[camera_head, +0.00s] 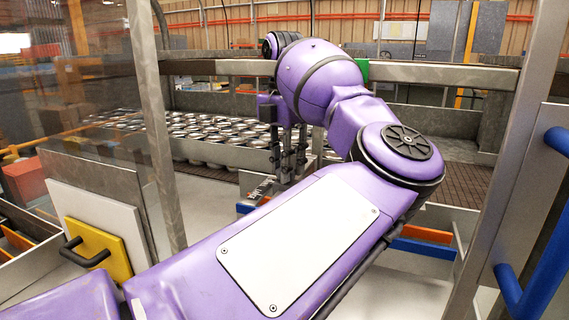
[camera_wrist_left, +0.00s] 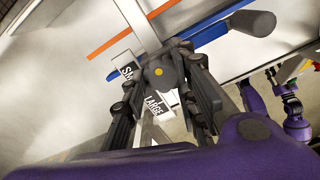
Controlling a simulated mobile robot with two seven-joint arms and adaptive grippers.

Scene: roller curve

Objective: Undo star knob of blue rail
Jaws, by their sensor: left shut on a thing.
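The blue rail (camera_head: 425,248) shows in the head view as a blue strip, partly hidden behind my left arm. In the left wrist view the blue rail (camera_wrist_left: 210,34) runs diagonally toward the top right. A dark star knob (camera_wrist_left: 158,72) with a yellow centre sits at its lower end. My left gripper (camera_wrist_left: 165,82) is shut on this knob, with fingers on both sides. In the head view my left gripper (camera_head: 290,165) points down near a labelled plate (camera_head: 262,190); the knob is hidden there. My right arm (camera_wrist_left: 295,118) shows partly in the wrist view; its finger opening is unclear.
An orange rail (camera_head: 425,234) lies beside the blue one. A metal post (camera_head: 155,130) stands left of the gripper. Several cans (camera_head: 215,135) fill the conveyor behind. A yellow panel (camera_head: 100,250) stands at left.

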